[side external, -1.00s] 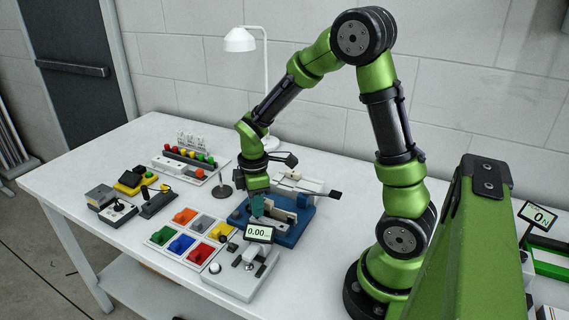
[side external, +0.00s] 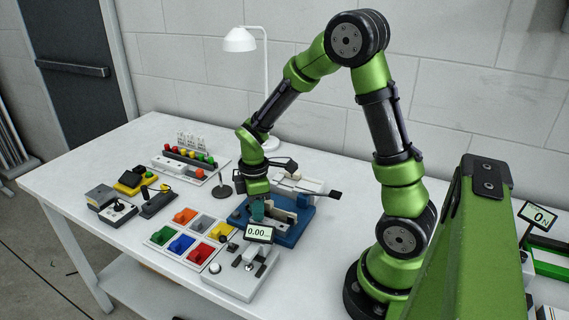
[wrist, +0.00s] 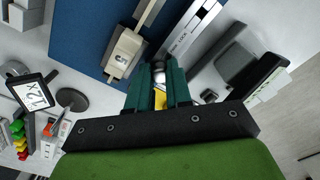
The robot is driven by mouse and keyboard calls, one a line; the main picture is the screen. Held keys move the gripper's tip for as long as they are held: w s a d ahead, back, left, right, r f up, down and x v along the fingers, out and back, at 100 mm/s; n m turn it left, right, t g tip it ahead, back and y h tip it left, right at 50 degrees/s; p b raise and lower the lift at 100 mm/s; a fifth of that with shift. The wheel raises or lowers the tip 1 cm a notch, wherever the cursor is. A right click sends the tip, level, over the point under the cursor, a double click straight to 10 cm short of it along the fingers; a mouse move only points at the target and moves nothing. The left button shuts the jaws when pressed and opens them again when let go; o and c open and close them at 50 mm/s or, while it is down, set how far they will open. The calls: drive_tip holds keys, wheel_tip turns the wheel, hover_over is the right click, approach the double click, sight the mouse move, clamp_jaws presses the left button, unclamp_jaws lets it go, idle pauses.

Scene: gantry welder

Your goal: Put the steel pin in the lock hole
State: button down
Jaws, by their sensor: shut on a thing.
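My gripper (side external: 257,211) is low over the blue fixture plate (side external: 288,235), pointing down. In the wrist view its teal fingers (wrist: 158,84) are shut on a shiny grey rounded piece, which looks like the steel pin (wrist: 158,76). Most of the pin is hidden between the fingers. A grey rail with lettering that seems to read LOCK (wrist: 184,36) lies just beyond the fingertips, to the right of a beige clamp block (wrist: 126,50). I cannot make out the lock hole, nor whether the pin touches anything.
A grey box with a 0.00 display (side external: 258,233) stands close in front of the fixture. Coloured bins (side external: 184,243) lie to its left. A white lamp (side external: 240,40) stands behind.

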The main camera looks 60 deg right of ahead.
idle(0.4)
drive_tip(key=c, duration=1)
unclamp_jaws()
drive_tip(key=shift+o, duration=0.2)
wheel_tip(320, 180, up, 17)
drive_tip(key=shift+f, duration=0.1)
drive_tip(key=s+a+r+m+t+y, duration=0.2)
drive_tip(key=s+a+m+t, duration=0.5)
drive_tip(key=m, duration=0.6)
drive_tip(key=s+a+r, duration=0.1)
drive_tip(key=s+a, duration=0.1)
drive_tip(key=s, duration=0.1)
drive_tip(key=shift+s+a, duration=0.2)
drive_tip(key=shift+a, duration=0.05)
